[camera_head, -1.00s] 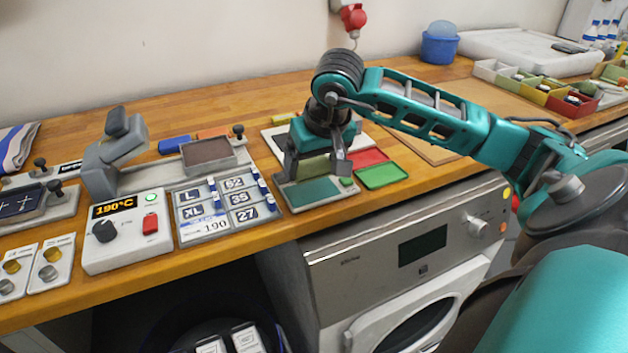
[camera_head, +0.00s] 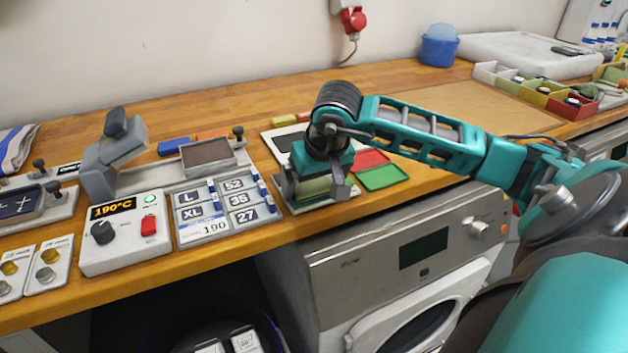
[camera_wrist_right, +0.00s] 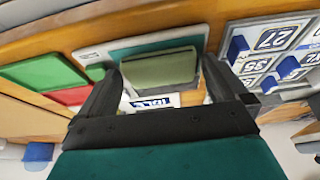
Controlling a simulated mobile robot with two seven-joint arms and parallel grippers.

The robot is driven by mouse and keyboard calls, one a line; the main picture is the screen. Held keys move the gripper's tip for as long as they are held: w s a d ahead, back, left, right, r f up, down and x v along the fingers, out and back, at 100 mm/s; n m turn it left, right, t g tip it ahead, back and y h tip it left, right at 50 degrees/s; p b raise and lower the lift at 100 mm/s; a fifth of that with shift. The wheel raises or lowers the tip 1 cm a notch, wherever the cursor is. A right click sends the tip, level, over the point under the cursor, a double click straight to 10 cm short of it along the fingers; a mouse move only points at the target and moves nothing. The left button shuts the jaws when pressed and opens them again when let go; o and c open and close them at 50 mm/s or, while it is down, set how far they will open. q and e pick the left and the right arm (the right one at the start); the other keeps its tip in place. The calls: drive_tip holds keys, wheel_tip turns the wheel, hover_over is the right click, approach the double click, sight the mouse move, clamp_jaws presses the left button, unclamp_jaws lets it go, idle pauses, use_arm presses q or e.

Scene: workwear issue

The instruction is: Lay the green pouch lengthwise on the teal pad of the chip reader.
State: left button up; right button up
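My right gripper (camera_head: 316,190) points down over the chip reader (camera_head: 346,194), a grey unit near the counter's front edge. Its fingers hold the green pouch (camera_head: 314,188) between them; in the right wrist view the pouch (camera_wrist_right: 158,70) spans the gap between the fingertips (camera_wrist_right: 160,72). The pouch lies along the teal pad (camera_wrist_right: 150,43), with a strip of teal showing beyond it. It is low at the pad; I cannot tell whether it touches. In the head view the gripper and pouch hide most of the pad. My left gripper is not in view.
A green tray (camera_head: 384,178) and a red tray (camera_head: 370,160) lie right of the reader. A size-button panel (camera_head: 215,210) and a heat press with a 190°C display (camera_head: 125,232) stand to the left. Divided bins (camera_head: 545,92) are at the back right.

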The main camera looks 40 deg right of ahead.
drive_tip(key=shift+r, duration=0.1)
drive_tip(key=shift+r, duration=0.3)
drive_tip(key=p+v, duration=0.1)
drive_tip(key=v, duration=1)
drive_tip(key=shift+r, duration=0.25)
drive_tip(key=shift+s, duration=0.2)
